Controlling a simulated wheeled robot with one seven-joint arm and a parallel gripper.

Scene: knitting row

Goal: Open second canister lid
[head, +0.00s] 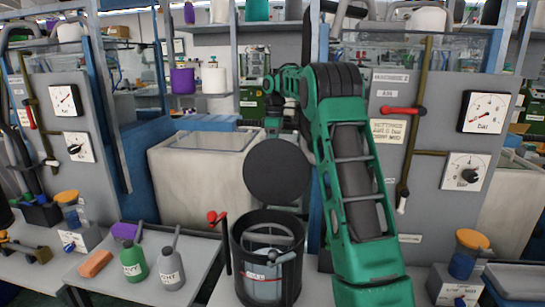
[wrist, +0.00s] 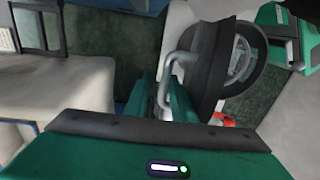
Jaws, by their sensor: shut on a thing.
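A black cylindrical canister (head: 268,262) stands at the front centre in the head view, its mouth uncovered. Its round dark lid (head: 277,170) stands raised, roughly upright, above the back of the canister. In the wrist view the lid (wrist: 213,68) is seen edge-on, with part of the open canister (wrist: 243,58) beyond it. My gripper (wrist: 164,95) has its green fingers shut on the lid's grey metal handle (wrist: 184,58). In the head view the lid and my green arm hide the fingers. I see only one such canister, so I cannot tell its number.
A red-handled lever (head: 216,217) stands just left of the canister. A green bottle (head: 133,262), a grey bottle (head: 171,266) and an orange block (head: 96,263) sit on the bench at left. Gauge panels flank a pale open tank (head: 202,180).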

